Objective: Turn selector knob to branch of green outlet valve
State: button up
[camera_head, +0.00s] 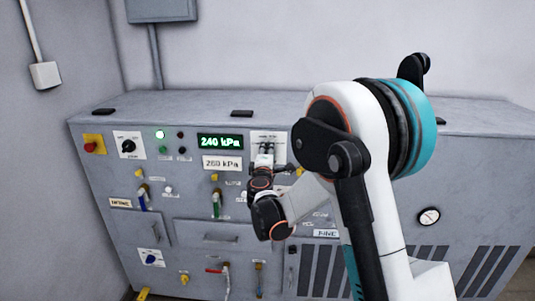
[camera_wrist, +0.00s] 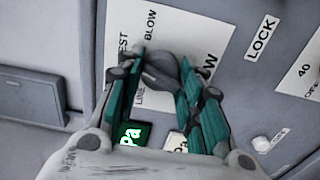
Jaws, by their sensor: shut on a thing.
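The selector knob (camera_wrist: 160,72) is dark grey and sits on a white label plate (camera_wrist: 208,42) in the wrist view. Printed words such as "BLOW" and "LINE" stand around it, partly covered by my fingers. My gripper (camera_wrist: 164,66) is shut on the knob, with a teal finger on each side. The knob's pointing direction is hard to tell. In the head view my gripper (camera_head: 266,152) is at the plate (camera_head: 268,136), right of the display, and hides most of the knob. A green-handled valve (camera_head: 216,205) is on the panel below and left of my gripper.
The green display (camera_head: 220,142) reads 240 kPa, above a "260 kPa" label (camera_head: 222,163). Nearby are a blue-handled valve (camera_head: 143,200), a red-handled valve (camera_head: 216,270), a black rotary knob (camera_head: 128,147) and a red button (camera_head: 91,146). My arm covers the panel's right middle.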

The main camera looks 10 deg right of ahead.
jog(key=o, duration=1.1)
jog(key=shift+s, duration=0.1)
jog(key=v, duration=1.1)
jog(key=shift+s+a, duration=0.1)
jog(key=shift+s, duration=0.25)
